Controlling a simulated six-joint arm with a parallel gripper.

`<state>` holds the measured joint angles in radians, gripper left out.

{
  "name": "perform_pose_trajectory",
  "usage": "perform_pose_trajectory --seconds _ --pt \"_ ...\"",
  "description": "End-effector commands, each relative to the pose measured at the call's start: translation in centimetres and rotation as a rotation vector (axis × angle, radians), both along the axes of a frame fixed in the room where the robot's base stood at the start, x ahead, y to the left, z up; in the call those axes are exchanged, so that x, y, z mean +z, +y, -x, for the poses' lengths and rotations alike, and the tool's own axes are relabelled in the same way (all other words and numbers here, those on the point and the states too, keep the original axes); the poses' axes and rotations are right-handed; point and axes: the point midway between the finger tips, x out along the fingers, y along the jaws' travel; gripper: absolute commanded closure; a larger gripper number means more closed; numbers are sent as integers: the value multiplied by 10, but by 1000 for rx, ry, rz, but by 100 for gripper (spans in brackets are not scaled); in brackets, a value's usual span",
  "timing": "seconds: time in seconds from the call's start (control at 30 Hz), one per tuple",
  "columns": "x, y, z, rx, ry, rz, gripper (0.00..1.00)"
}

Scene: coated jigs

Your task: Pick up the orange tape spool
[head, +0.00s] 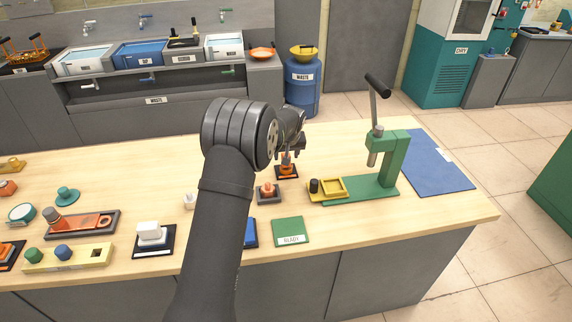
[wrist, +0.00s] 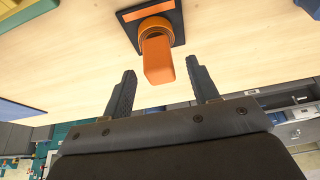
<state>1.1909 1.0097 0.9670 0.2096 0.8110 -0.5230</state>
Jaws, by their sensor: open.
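An orange piece that I take for the tape spool (head: 287,170) sits on a small black base right of my arm in the head view. In the wrist view, the orange spool (wrist: 158,58) shows a round ring with a squared orange part standing out of it toward me. Its black base (wrist: 130,15) carries an orange strip. My gripper (wrist: 160,88) is open, its two dark fingers apart, with the squared part's near end in line with the gap between them. In the head view my gripper (head: 289,156) hangs at the spool and partly covers it.
A copper-coloured block on a dark base (head: 268,193) sits just in front. A green press (head: 375,190) with a yellow tray (head: 333,187) stands to the right. A green READY mat (head: 290,231) lies nearer, and a blue mat (head: 430,160) far right. Several jigs fill the left.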

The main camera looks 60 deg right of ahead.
Motion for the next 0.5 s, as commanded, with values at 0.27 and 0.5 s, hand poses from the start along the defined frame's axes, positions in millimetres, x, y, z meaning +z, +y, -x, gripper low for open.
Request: perform_pose_trajectory --seconds 0.27,0.5 --pt "-33 -9 -10 0 0 -1 45" --pt "-36 -10 -11 0 1 -1 45"
